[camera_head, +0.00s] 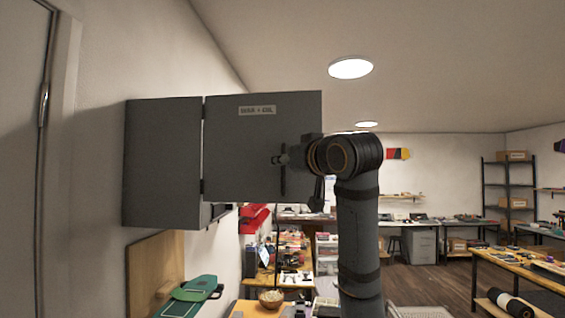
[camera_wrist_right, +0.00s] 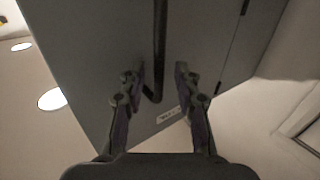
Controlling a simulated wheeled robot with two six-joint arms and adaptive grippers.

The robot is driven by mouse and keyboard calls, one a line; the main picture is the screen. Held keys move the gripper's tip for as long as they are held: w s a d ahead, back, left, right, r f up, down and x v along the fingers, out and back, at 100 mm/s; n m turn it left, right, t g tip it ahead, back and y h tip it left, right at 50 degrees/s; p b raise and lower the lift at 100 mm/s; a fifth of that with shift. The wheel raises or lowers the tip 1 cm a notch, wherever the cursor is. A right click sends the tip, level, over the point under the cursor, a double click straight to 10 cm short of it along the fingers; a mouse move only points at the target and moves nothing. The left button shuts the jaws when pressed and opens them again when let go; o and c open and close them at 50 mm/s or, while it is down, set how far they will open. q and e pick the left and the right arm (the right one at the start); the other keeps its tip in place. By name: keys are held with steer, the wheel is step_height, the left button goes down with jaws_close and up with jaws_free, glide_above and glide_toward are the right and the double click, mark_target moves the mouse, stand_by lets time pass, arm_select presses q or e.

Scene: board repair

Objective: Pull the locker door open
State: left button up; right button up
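The grey locker (camera_head: 163,160) hangs on the left wall. Its door (camera_head: 240,150), with a label near the top, is hinged at the locker's near edge and stands swung out, its outer face toward me. A dark upright bar handle (camera_head: 283,180) sits near the door's free edge. My right gripper (camera_head: 290,160) is at the handle. In the right wrist view the handle (camera_wrist_right: 160,55) runs between the two fingertips of my right gripper (camera_wrist_right: 160,75), with a gap visible on each side. My left gripper is not in view.
A wooden panel (camera_head: 155,270) and a green item (camera_head: 190,292) are below the locker. A red box (camera_head: 253,220) is on the wall beyond. Workbenches (camera_head: 515,264) and a shelf rack (camera_head: 508,185) stand farther right. The air right of my arm looks clear.

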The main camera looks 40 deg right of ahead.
steer(key=v, duration=1)
steer(key=shift+s, duration=0.4)
steer(key=shift+r, duration=0.1)
